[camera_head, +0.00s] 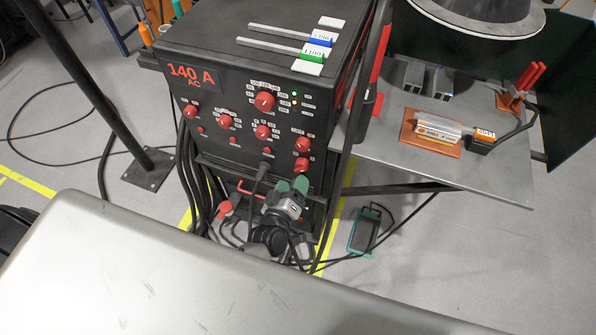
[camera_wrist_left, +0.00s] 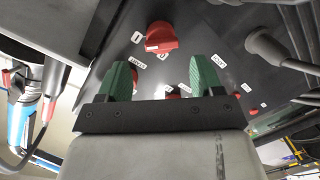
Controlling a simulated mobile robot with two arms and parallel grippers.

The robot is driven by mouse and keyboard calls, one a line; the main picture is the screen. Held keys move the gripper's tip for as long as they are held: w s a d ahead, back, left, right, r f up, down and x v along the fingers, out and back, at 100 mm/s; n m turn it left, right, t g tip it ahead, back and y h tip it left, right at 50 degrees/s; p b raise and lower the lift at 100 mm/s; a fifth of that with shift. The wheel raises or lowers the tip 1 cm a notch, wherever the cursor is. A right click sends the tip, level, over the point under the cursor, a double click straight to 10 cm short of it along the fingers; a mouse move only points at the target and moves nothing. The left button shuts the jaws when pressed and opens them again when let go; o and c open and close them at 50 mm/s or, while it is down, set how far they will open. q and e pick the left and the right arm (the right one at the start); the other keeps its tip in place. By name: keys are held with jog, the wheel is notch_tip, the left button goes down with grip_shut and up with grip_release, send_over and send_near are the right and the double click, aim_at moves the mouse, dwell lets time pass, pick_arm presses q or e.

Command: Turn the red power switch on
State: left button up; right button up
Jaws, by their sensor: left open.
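The dark welding machine (camera_head: 235,95) has a front panel with several red knobs and an orange "140 A AC" readout. My left gripper (camera_head: 291,185), with green fingertips, is open in front of the panel's lower right, just below a red knob (camera_head: 302,164). In the left wrist view a red knob (camera_wrist_left: 162,38), with small white labels beside it, sits on the panel just beyond the open fingers (camera_wrist_left: 160,65). The fingers appear apart from it and hold nothing. I cannot tell for sure which knob is the power switch, nor its setting. My right gripper is not in view.
A grey table (camera_head: 470,180) at the right carries small metal parts. A foot pedal (camera_head: 365,230) stands on the floor. A black post (camera_head: 85,80) rises at left.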

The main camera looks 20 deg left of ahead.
pick_arm(q)
jog(key=shift+s+r, duration=0.15)
jog(key=shift+s, duration=1)
jog(key=shift+s+r, duration=0.1)
jog(key=shift+s, duration=1)
